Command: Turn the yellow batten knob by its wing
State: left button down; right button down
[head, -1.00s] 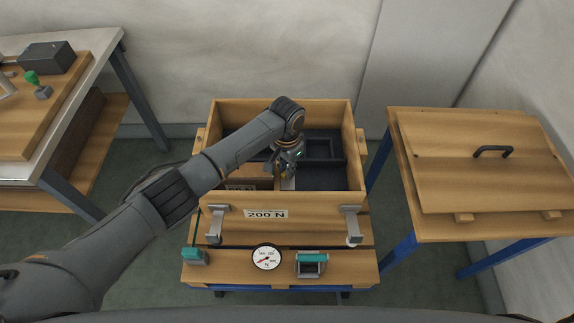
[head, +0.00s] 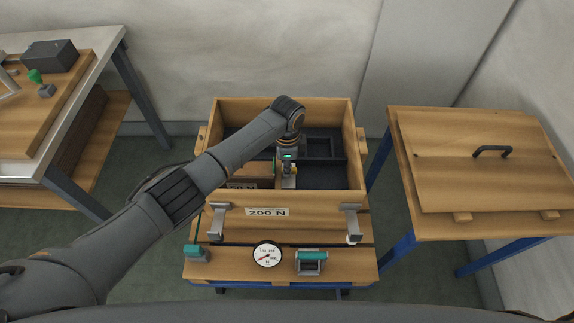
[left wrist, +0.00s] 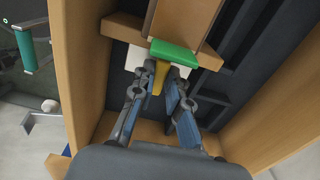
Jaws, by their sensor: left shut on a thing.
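The yellow batten knob (left wrist: 158,80) shows in the left wrist view between my fingers, just below a green block (left wrist: 174,54). A small bit of yellow (head: 295,170) also shows in the head view. My left gripper (left wrist: 161,73) is shut on the knob's wing, with one finger on each side of it. In the head view my left gripper (head: 287,171) reaches down into the open wooden box (head: 310,203), near its front wall. My fingers hide part of the knob. My right gripper is not in view.
The box has a 200 N label (head: 267,212), metal latches on its front and dark compartments inside. A dial (head: 267,255) sits on the ledge below. A wooden lid with a black handle (head: 492,151) lies on the right table. A workbench (head: 75,100) stands left.

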pick_arm(q)
jog(key=shift+m, duration=0.3)
jog(key=c, duration=1.6)
grip_release()
notch_tip(320, 180, up, 12)
